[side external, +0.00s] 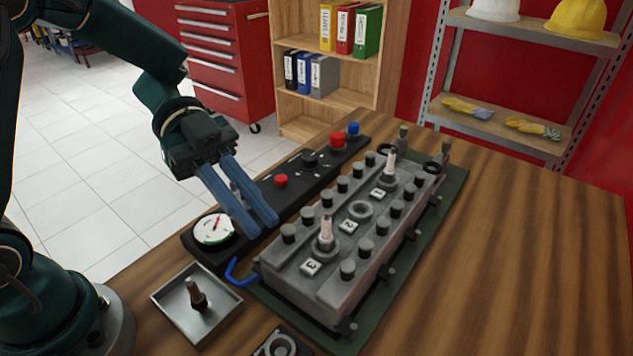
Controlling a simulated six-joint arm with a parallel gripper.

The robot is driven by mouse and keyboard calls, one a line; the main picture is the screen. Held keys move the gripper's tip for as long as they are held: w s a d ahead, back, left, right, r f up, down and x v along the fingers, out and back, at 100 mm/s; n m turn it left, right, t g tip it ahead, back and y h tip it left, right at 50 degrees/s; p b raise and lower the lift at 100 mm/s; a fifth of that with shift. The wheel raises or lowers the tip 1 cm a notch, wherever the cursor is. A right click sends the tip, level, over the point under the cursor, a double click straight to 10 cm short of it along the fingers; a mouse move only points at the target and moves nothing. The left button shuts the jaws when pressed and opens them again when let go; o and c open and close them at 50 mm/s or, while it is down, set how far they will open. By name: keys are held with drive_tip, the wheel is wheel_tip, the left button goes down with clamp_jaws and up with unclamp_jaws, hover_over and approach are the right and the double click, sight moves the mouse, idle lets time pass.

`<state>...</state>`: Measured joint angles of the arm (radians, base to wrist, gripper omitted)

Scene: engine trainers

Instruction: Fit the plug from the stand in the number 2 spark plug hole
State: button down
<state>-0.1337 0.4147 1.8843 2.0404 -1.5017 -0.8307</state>
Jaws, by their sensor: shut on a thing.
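The engine head (335,285) lies on a green base on the table. Its number 2 spark plug hole (360,210), behind the label 2, is an open ring. White-topped plugs stand upright at number 1 (391,163) and number 3 (326,230). My gripper (261,229), with long blue fingers pointing down and right, is above the black panel, left of the engine head. It is shut on the plug, which the fingers hide. A black block with a round ring (278,346), possibly the stand, is cut off at the bottom edge; no plug shows in it.
A square metal tray (222,322) holds a dark brown plug-like piece (197,293). The black panel (262,208) carries a white gauge (214,229) and red and blue knobs. A blue hook-shaped part (236,272) sticks out at the head's left end. The table's right side is clear.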

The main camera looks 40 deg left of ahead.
drive_tip(key=w+a+r+n+t+y, duration=0.1)
drive_tip(key=w+a+r+n+t, duration=0.25)
drive_tip(key=w, duration=0.55)
drive_tip(key=w+r+n+t+y, duration=0.1)
drive_tip(key=w+r+n+t, duration=0.2)
drive_tip(key=w+n+t, duration=0.45)
drive_tip(key=shift+w+d+f+m+g, duration=0.25)
drive_tip(key=shift+d+f+m, duration=0.2)
drive_tip(key=shift+d+f, duration=1.35)
drive_tip(key=shift+w+d+f+m+g, duration=0.25)
drive_tip(key=shift+d+f+m, duration=0.25)
drive_tip(key=shift+d+f, duration=1.25)
drive_tip(key=shift+w+d+f+m+g, duration=0.25)
drive_tip(key=shift+d+f+m, duration=0.2)
drive_tip(key=shift+d+f, duration=1.35)
drive_tip(key=shift+d+f, duration=0.1)
drive_tip(key=shift+f, duration=0.05)
drive_tip(key=shift+f, duration=0.3)
drive_tip(key=c, duration=0.9)
unclamp_jaws()
drive_tip(key=shift+r, duration=0.15)
